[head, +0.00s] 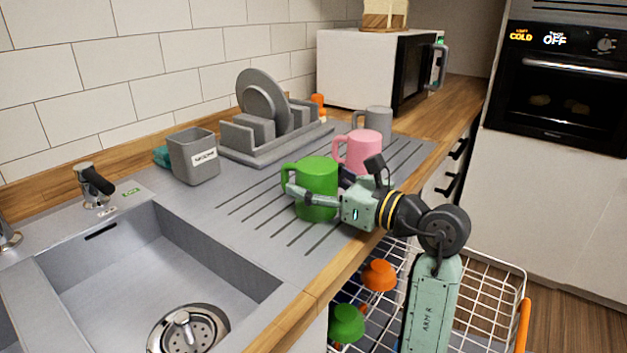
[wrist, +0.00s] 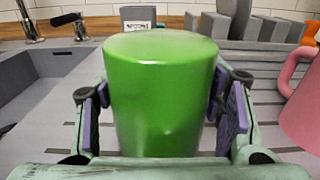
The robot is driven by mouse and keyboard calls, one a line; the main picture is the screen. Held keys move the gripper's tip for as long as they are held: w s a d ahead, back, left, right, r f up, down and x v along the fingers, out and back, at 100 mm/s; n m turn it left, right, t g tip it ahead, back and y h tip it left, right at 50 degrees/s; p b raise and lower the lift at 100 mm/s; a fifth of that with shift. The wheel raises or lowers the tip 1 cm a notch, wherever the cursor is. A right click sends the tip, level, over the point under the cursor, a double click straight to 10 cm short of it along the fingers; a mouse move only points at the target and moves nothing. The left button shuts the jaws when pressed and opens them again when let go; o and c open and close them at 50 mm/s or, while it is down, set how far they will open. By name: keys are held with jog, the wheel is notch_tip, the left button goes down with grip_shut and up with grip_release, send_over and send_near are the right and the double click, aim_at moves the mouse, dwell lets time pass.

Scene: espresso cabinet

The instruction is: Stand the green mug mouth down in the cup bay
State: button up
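The green mug (head: 317,180) is on the ribbed drainer of the sink counter, upright on its axis, with its handle at the left. In the wrist view the green mug (wrist: 160,100) shows a smooth, closed top, so it appears mouth down. My gripper (head: 312,198) is around the mug at counter height; one finger crosses its near side. In the wrist view the two purple pads of my gripper (wrist: 162,108) flank the mug very closely. Whether they press on it is unclear. I cannot identify the cup bay with certainty.
A pink mug (head: 360,150) and a grey mug (head: 375,121) stand behind the green one. A grey dish rack (head: 250,150) and grey holder (head: 194,160) are at the back. The sink (head: 150,260) is left. Below the counter edge, a wire rack (head: 480,275) holds orange and green pieces.

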jog(key=o, duration=0.5)
jog(key=v, duration=1.2)
jog(key=shift+d, duration=0.1)
